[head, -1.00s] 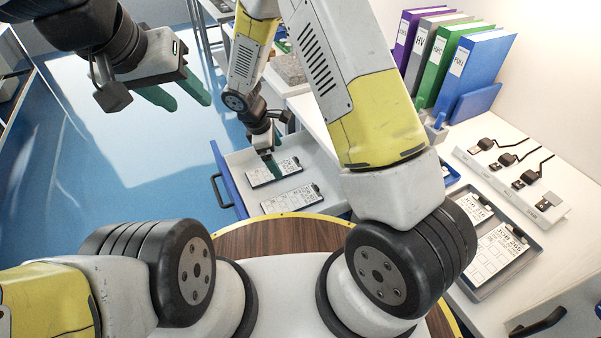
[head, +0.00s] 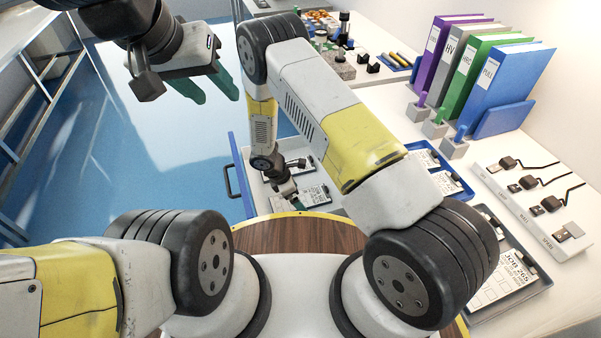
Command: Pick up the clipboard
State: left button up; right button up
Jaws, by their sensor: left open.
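Two clipboards with white printed sheets lie in the open drawer (head: 241,172), seen in the head view: a farther clipboard (head: 297,165) and a nearer clipboard (head: 317,195). My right gripper (head: 296,202) points down into the drawer at the left end of the nearer clipboard. It is small and partly hidden by its own wrist, so I cannot tell whether its jaws are open or touch the board. My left gripper (head: 210,90) is open and empty, its green fingers apart over the blue floor at upper left.
More sheets on boards lie in a blue tray (head: 468,190) and a grey tray (head: 541,284) on the counter. Binders (head: 495,85) stand at the back right, near a strip of small devices (head: 535,205). My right arm crosses above the counter. The floor at left is clear.

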jog(key=shift+d+f, duration=0.1)
jog(key=shift+f, duration=0.2)
jog(key=c, duration=1.6)
jog(key=shift+r, duration=0.15)
jog(key=shift+c, duration=0.2)
